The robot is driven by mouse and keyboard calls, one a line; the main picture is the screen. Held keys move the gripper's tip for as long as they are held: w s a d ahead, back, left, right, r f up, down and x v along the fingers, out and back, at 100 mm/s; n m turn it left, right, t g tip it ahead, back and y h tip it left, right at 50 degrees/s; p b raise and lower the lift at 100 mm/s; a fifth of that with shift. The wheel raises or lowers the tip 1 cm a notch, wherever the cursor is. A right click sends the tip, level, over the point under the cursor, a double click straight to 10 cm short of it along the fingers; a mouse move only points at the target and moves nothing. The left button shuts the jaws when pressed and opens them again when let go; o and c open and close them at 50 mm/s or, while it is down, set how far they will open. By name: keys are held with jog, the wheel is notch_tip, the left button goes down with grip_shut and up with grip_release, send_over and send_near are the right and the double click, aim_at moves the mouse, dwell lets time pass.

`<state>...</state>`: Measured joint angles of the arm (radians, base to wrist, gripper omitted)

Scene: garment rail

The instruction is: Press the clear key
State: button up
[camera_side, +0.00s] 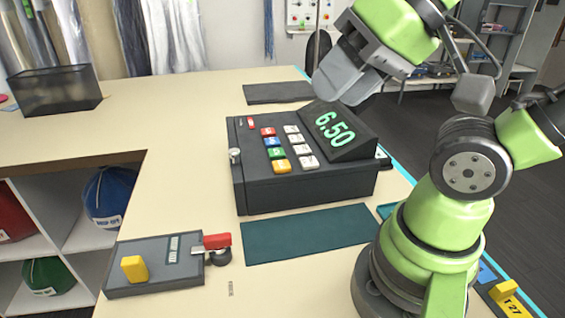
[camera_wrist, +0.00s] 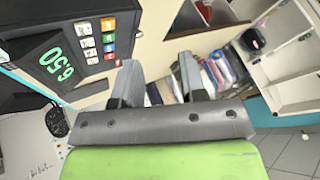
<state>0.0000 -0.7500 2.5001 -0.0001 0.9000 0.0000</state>
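A dark cash register (camera_side: 310,190) stands on the counter, its tilted display (camera_side: 335,131) reading 6.50. Its top carries a column of coloured keys: red (camera_side: 268,132), blue (camera_side: 272,142), green (camera_side: 275,153) and yellow (camera_side: 279,166), beside a column of white keys (camera_side: 302,149). Key markings are too small to read, so I cannot tell which is the clear key.
A teal mat (camera_side: 305,234) lies in front of the register. A grey device (camera_side: 155,266) with a yellow block and red handle sits at front left. A dark flat pad (camera_side: 278,93) lies behind the register, and a black mesh bin (camera_side: 55,90) stands far left. Free counter lies left of the register.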

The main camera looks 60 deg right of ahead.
grip_shut()
dwell(1.5)
